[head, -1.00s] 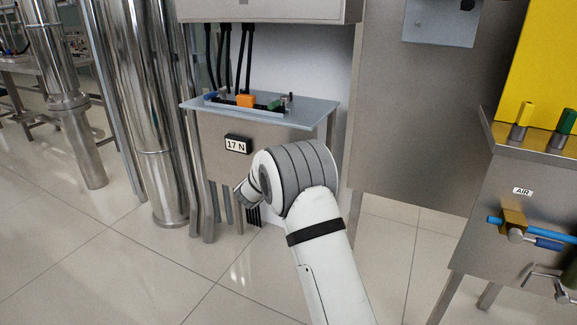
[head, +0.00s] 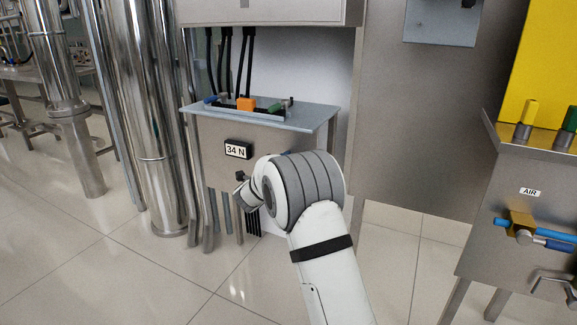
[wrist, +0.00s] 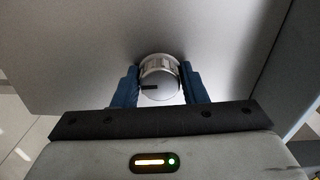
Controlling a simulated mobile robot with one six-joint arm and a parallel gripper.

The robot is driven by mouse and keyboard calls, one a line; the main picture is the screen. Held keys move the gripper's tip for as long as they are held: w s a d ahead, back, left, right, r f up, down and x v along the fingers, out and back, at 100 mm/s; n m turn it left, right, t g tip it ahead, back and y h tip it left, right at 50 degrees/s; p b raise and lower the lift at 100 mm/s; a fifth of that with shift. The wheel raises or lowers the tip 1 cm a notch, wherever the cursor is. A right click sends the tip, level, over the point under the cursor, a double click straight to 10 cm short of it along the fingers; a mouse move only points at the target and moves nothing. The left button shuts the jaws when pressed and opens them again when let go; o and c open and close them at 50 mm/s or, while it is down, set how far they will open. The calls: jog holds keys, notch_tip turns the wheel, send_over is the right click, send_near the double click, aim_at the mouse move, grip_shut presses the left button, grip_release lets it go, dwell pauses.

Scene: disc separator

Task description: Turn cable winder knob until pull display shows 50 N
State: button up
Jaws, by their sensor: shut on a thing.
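The pull display (head: 238,149) is a small black-framed plate on the front of the metal cabinet, and it reads 34 N. The cable winder knob (wrist: 160,78) is a round silver knob with a ribbed rim and a black pointer mark, which points to the left in the wrist view. My gripper (wrist: 160,88) is shut on the knob, with one blue finger on each side of it. In the head view the knob is hidden behind my arm, and the gripper is mostly hidden too.
Above the display is a grey shelf (head: 310,117) carrying an orange block (head: 246,104) and black cables (head: 228,65). Steel pipes (head: 150,130) stand to the left. A bench with an AIR label (head: 530,192) and blue hose fittings stands to the right. Tiled floor lies in front.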

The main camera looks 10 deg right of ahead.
jog(key=shift+s+d+f+m, duration=0.1)
jog(key=shift+d+m, duration=0.1)
jog(key=shift+m, duration=0.8)
jog(key=o, duration=1)
jog(key=shift+a, duration=0.1)
jog(key=shift+p+v, duration=1.3)
jog(key=shift+v, duration=2.6)
